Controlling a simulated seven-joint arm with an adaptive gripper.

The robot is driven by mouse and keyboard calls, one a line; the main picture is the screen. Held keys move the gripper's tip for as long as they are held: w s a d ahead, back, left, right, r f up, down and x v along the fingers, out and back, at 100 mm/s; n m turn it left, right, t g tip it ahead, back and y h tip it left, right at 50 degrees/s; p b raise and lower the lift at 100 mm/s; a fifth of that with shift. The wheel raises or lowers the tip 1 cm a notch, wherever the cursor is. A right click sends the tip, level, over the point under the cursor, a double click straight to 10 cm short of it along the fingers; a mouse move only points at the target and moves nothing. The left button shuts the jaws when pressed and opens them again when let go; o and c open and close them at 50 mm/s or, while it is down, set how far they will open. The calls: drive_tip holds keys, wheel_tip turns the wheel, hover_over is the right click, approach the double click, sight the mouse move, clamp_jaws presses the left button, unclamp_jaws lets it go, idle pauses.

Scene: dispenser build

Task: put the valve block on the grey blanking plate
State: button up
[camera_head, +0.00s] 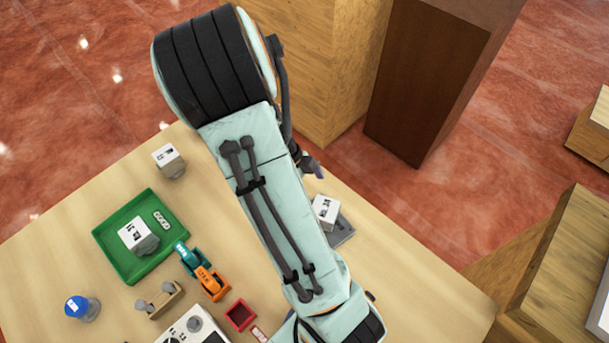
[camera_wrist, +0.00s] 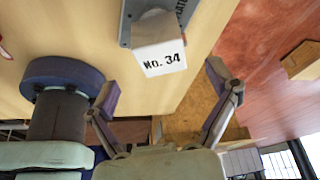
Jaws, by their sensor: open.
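A white block marked "No. 34" (camera_wrist: 160,55) shows at the top of the wrist view, on a grey plate (camera_wrist: 126,28) with partly hidden lettering. In the head view, a white-topped block (camera_head: 326,208) likewise sits at the grey plate (camera_head: 344,234), partly behind my arm. Its full contact with the plate is hidden. My gripper (camera_wrist: 163,84) is open and empty, its fingers spread below the block in the wrist picture and apart from it.
A green tray (camera_head: 111,243) holds another white-and-grey block (camera_head: 138,233). A similar block (camera_head: 168,160) stands near the table's back edge. An orange-and-teal clamp (camera_head: 203,272), a red open box (camera_head: 240,315), a blue-topped item (camera_head: 80,308) and a wooden holder (camera_head: 164,301) lie nearby.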

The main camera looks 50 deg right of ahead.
drive_tip(key=a+r+n+t+y, duration=0.2)
drive_tip(key=a+r+n+t, duration=0.1)
drive_tip(key=a+r+n, duration=1.1)
drive_tip(key=s+a+n, duration=0.2)
drive_tip(key=s+n, duration=0.1)
drive_tip(key=n, duration=0.6)
drive_tip(key=s+a+n+t, duration=0.1)
drive_tip(key=s+n, duration=0.3)
drive_tip(key=n, duration=0.5)
drive_tip(key=shift+a+n+y, duration=0.3)
drive_tip(key=shift+a, duration=0.5)
